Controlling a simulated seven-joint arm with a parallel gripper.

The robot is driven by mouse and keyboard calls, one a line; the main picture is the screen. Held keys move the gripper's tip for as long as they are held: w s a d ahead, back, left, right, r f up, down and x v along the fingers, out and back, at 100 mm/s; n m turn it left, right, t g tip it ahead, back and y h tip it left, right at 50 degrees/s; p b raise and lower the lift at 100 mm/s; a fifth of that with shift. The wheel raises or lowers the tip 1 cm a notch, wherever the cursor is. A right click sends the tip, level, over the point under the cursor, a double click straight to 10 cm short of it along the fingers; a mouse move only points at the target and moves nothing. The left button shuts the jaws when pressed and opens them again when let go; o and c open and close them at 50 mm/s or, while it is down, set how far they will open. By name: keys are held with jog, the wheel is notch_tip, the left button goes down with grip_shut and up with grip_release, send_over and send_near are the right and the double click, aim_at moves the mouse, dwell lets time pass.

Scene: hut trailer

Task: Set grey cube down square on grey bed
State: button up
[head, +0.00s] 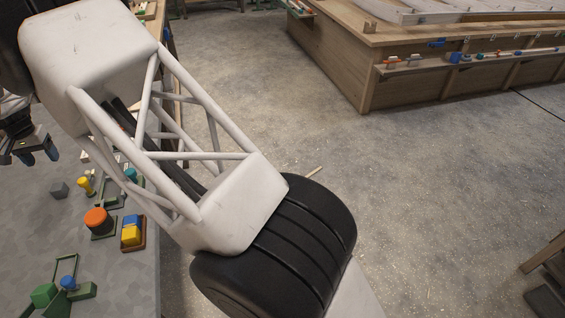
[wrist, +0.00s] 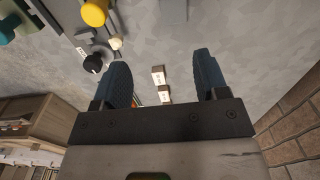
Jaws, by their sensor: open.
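A small grey cube (head: 59,190) sits on the grey tabletop (head: 110,278) at the left of the head view. My gripper (head: 40,157) is at the far left of that view, above the tabletop and apart from the cube. In the wrist view my gripper (wrist: 160,62) has its two dark blue fingers spread with nothing held between them. A grey block shape (wrist: 173,10) at the top edge there may be the cube, cut off by the frame. I cannot pick out a separate grey bed; my arm hides part of the table.
Two labelled blocks (wrist: 158,76) show beyond the fingers.

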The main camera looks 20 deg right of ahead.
jog(key=s+d+r, duration=0.1)
jog(key=d+r, duration=0.5)
jog(key=d, duration=0.5)
jog(key=s+d+r, duration=0.2)
jog(key=d+r, duration=0.3)
jog(key=d, duration=0.6)
jog(key=s+d+r, duration=0.1)
jog(key=d+r, duration=0.5)
jog(key=d, duration=0.4)
jog(key=s+d+r+t, duration=0.1)
jog(key=s+d+r, duration=0.2)
jog(key=s+d, duration=0.45)
jog(key=s+d+r+t, duration=0.15)
jog(key=s+d, duration=0.25)
jog(key=d, duration=0.7)
jog(key=s+d+f, duration=0.2)
jog(key=s+d, duration=0.7)
jog(key=s, duration=0.4)
jog(key=s+d+f, duration=0.2)
jog(key=s+d, duration=0.7)
jog(key=s, duration=0.5)
jog(key=shift+s+d+f, duration=0.15)
jog(key=shift+d+f, duration=0.1)
jog(key=shift+d, duration=0.1)
